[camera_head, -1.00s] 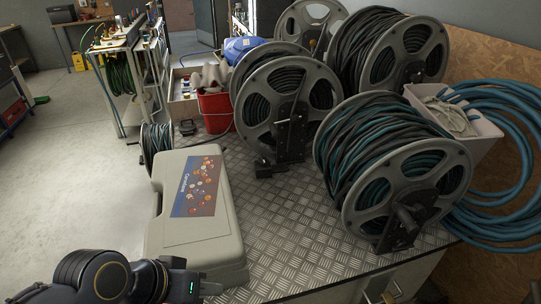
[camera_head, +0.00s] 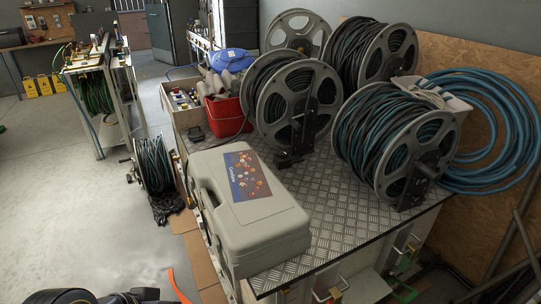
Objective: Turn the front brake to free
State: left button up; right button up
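A grey hose reel (camera_head: 395,150) with dark and teal hose stands at the front right of the metal-topped bench. A black bracket (camera_head: 419,180) sits over its hub on the side facing me. A second grey reel (camera_head: 290,105) stands to its left, with a black bracket (camera_head: 303,120) on its face. I cannot make out a brake lever or its setting on either reel. Part of my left arm (camera_head: 62,297) shows at the bottom left edge, well away from the reels. Neither gripper's fingers are in view.
A grey case (camera_head: 280,230) lies at the bench's near left. A red bucket (camera_head: 228,118) and two more reels stand behind. A small hose reel (camera_head: 155,163) stands on the floor left of the bench. Blue hose (camera_head: 515,140) hangs at right. Bare bench top (camera_head: 335,210) lies before the reels.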

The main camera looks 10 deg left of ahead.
aim_at(282, 153)
jog(key=j+z, duration=0.2)
jog(key=j, duration=0.7)
jog(key=j+z, duration=0.15)
jog(key=j, duration=0.75)
jog(key=i+j, duration=0.2)
jog(key=j, duration=0.15)
jog(key=i+j+z, duration=0.15)
jog(key=i+j, duration=0.3)
jog(key=j, duration=0.25)
jog(key=i+j+z, duration=0.1)
jog(key=j, duration=0.3)
jog(key=i+j, duration=0.3)
jog(key=i+j+z, duration=0.15)
jog(key=j, duration=0.3)
jog(key=i+j, duration=0.4)
jog(key=i, duration=0.1)
